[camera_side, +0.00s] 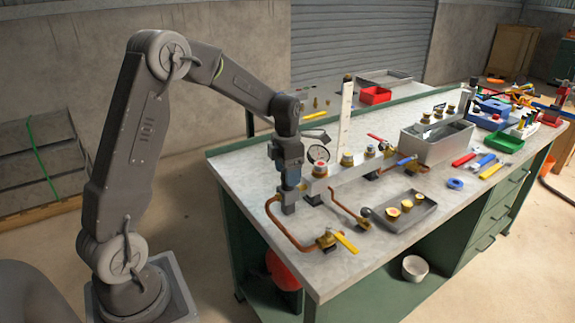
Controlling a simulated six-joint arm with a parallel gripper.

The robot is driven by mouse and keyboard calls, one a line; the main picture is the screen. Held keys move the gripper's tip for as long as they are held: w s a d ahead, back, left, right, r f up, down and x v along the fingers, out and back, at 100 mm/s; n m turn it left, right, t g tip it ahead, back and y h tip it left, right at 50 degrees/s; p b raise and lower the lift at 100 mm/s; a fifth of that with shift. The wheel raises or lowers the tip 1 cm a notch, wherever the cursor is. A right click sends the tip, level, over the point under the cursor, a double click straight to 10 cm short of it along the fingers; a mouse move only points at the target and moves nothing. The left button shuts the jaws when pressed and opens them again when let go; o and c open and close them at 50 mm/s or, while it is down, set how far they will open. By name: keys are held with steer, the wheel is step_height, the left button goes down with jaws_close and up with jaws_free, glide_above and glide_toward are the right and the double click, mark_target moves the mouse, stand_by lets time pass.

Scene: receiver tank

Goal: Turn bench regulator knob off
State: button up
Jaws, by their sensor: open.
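My gripper (289,182) points straight down over the left end of the bench's pipework. Its fingers are small here and partly merge with the fittings behind and below. A small grey block (288,208) sits directly under it on the bench top. A round gauge (319,154) stands just right of my gripper. I cannot clearly make out the regulator knob; it may be hidden at or behind my gripper, so I cannot tell whether they touch. A copper pipe (279,228) curves from the block to a brass valve with a yellow lever (346,243).
The metal bench (375,255) carries a rail (335,183) with brass fittings, red (377,138) and blue (405,161) levers, a grey tray (428,211), and a metal tank (428,150). Tools crowd the right end.

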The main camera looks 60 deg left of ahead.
step_height(320, 180, up, 14)
steer(key=shift+a, duration=0.25)
steer(key=shift+f, duration=0.1)
stand_by(0.4)
steer(key=s+d+r+m+t, duration=0.35)
steer(key=s+d+m, duration=0.8)
steer(key=m, duration=0.65)
steer(key=s+d+f+m+t, duration=0.1)
steer(key=s+d+f+m, duration=0.1)
steer(key=s+m, duration=0.3)
steer(key=s+d+f+m+t, duration=0.1)
steer(key=s+d+m, duration=0.3)
steer(key=m, duration=0.7)
steer(key=shift+s+f, duration=0.55)
steer(key=shift+s, duration=0.2)
